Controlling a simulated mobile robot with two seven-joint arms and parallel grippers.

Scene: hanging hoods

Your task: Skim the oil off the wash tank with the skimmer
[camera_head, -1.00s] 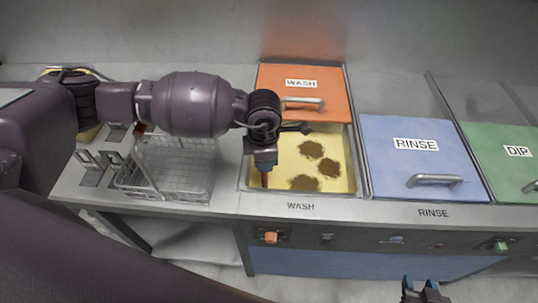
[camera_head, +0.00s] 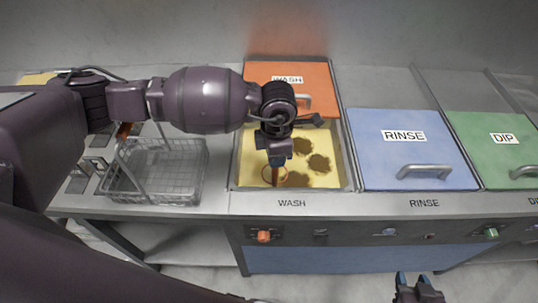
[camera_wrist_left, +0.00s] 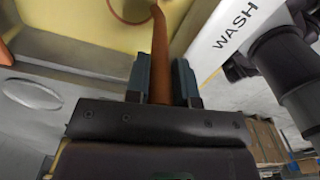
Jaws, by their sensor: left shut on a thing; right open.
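The wash tank (camera_head: 240,165) is open, with its orange lid (camera_head: 290,72) pushed to the back. Yellow liquid (camera_head: 262,155) fills it, with several brown oil patches (camera_head: 320,163) on the right half. My left gripper (camera_head: 275,165) is over the tank's front left part, shut on the orange-brown handle of the skimmer (camera_wrist_left: 160,55). The skimmer's ring (camera_head: 285,174) shows faintly at the liquid beside the lowest patch; I cannot tell how deep it is. In the left wrist view the handle stands between the two fingers. My right gripper (camera_head: 418,284) is open and empty at the bottom, in front of the counter.
A wire basket (camera_head: 165,175) stands on the counter left of the tank. The blue rinse lid (camera_head: 410,150) and green dip lid (camera_head: 500,150) are closed to the right. Knobs (camera_head: 264,236) line the front panel.

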